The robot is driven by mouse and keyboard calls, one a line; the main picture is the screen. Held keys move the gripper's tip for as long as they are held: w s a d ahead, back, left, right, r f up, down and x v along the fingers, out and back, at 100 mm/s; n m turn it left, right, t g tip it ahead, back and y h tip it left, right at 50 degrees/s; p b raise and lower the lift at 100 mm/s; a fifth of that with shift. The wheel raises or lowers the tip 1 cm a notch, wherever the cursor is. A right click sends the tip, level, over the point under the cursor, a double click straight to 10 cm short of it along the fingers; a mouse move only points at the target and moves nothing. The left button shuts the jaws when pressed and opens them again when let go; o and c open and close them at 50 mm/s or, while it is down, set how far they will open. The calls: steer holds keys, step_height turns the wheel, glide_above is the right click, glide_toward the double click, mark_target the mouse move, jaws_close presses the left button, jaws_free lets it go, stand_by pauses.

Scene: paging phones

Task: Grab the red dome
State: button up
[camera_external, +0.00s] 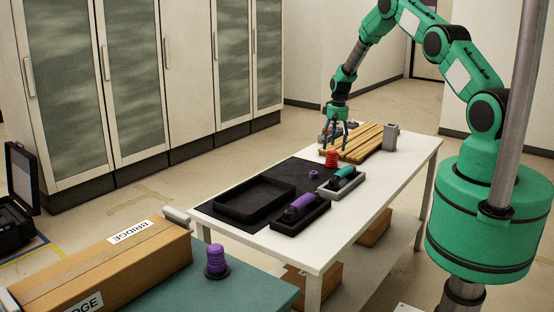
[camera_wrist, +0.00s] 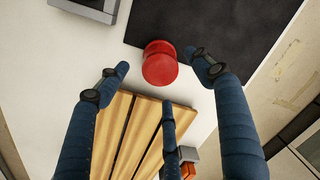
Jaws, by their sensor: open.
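The red dome (camera_external: 331,158) has a ribbed, stacked look and stands on the white table by the dark mat's edge. In the wrist view the red dome (camera_wrist: 160,62) sits between and slightly beyond my spread fingertips, its rounded top facing the camera. My gripper (camera_external: 338,143) points down above and just behind it. My gripper (camera_wrist: 163,82) shows three blue fingers, open and empty: one left, one right and one below the dome. The right fingertip looks close to the dome's side; I cannot tell whether it touches.
A slatted wooden board (camera_external: 364,141) and grey block (camera_external: 390,138) lie beyond the dome. A teal handset (camera_external: 343,176), purple handset (camera_external: 303,202), small purple piece (camera_external: 313,174) and black tray (camera_external: 226,208) are nearer. A purple dome (camera_external: 216,260) stands on the teal surface.

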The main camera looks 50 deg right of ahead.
mark_target(333, 151)
steer(key=shift+f, duration=0.2)
steer(key=shift+w+f+p, duration=0.15)
steer(key=shift+f+p, duration=0.15)
steer(key=shift+f, duration=2.1)
steer(key=c, duration=1.2)
steer(key=shift+c, duration=0.2)
steer(key=shift+r, duration=0.15)
steer(key=shift+r+b, duration=0.3)
steer(key=shift+r, duration=4.55)
